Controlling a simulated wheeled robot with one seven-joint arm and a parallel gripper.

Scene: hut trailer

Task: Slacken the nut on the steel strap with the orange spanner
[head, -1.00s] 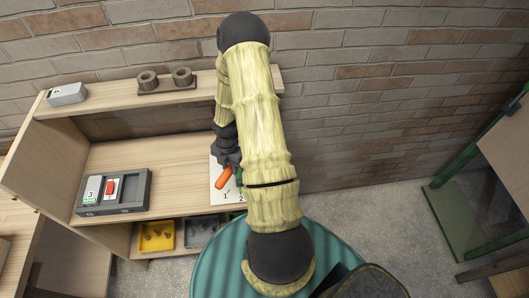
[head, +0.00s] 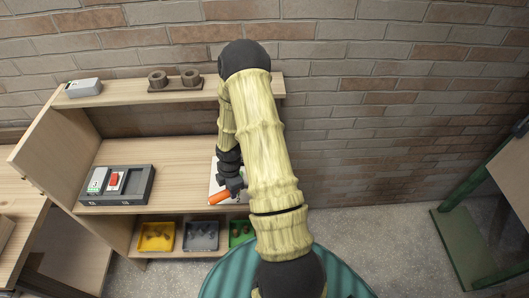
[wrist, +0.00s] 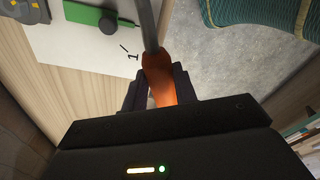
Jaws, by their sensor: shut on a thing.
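The orange spanner (head: 219,198) is in my gripper (head: 232,188) over the front part of the bench. In the wrist view, my gripper (wrist: 160,88) is shut on the orange handle (wrist: 157,70), and the grey shank (wrist: 149,22) runs up out of the picture. The shank's far end is out of view. A white sheet (wrist: 75,42) marked "1" lies below it; in the head view my arm partly covers it. I cannot make out the steel strap or its nut in either view.
A green strip with a dark round knob (wrist: 107,22) lies on the sheet. A grey tray (head: 137,188) stands left on the bench. Yellow (head: 157,236), grey (head: 201,235) and green (head: 240,233) bins sit below. Two brown rings (head: 159,79) stand on the upper shelf.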

